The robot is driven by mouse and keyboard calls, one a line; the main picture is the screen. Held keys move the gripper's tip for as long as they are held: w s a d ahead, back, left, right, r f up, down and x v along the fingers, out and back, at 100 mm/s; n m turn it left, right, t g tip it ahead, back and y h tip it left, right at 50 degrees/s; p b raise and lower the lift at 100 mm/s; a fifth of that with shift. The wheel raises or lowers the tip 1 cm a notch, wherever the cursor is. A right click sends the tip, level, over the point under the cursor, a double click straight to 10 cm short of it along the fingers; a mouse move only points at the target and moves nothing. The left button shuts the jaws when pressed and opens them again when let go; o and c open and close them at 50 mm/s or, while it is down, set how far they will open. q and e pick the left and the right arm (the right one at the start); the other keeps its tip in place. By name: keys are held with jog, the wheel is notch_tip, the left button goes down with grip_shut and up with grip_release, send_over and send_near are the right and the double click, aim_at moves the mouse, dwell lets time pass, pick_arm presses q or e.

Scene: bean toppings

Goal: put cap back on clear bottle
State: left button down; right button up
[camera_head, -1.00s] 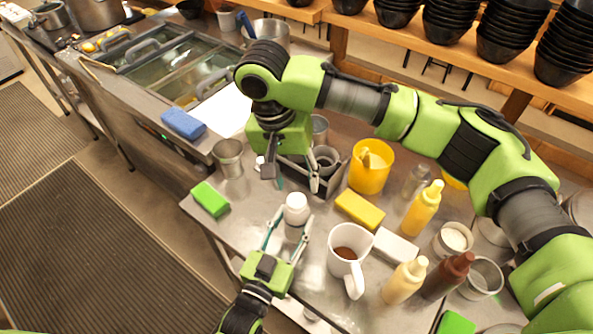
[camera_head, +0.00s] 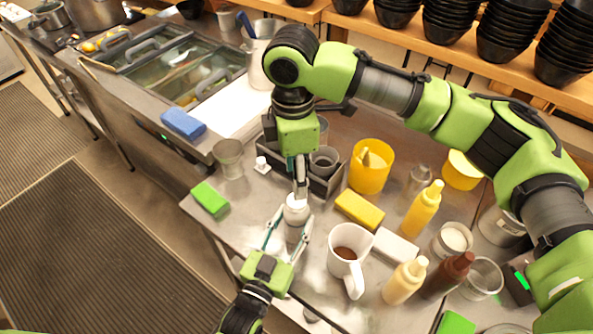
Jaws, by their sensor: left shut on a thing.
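A small bottle with a white top (camera_head: 295,212) stands near the front edge of the steel table. Its lower part looks pale or clear and is partly hidden by fingers. My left gripper (camera_head: 287,236), from below, is shut on the bottle, one finger on each side. My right gripper (camera_head: 301,188) points down from above, its fingertips at the white top; they look close together, seen edge-on, and whether they grip it cannot be told. A small white piece (camera_head: 262,165), possibly a cap, lies left of the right gripper, by the dark caddy (camera_head: 325,186).
A white mug (camera_head: 343,270) and yellow sponge (camera_head: 357,209) stand close on the right, with sauce bottles (camera_head: 422,210) and a yellow cup (camera_head: 370,172) beyond. A green sponge (camera_head: 209,199) and metal cup (camera_head: 228,158) are left.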

jog(key=n, duration=0.4)
jog(key=shift+r, duration=0.2)
jog(key=shift+f, duration=0.1)
jog(key=shift+f, duration=3.95)
jog(key=c, duration=1.2)
jog(key=shift+o, duration=0.2)
jog(key=m, duration=0.6)
jog(key=shift+m, duration=0.4)
jog(key=m, duration=0.4)
jog(key=shift+m, duration=0.4)
jog(key=o, duration=1.3)
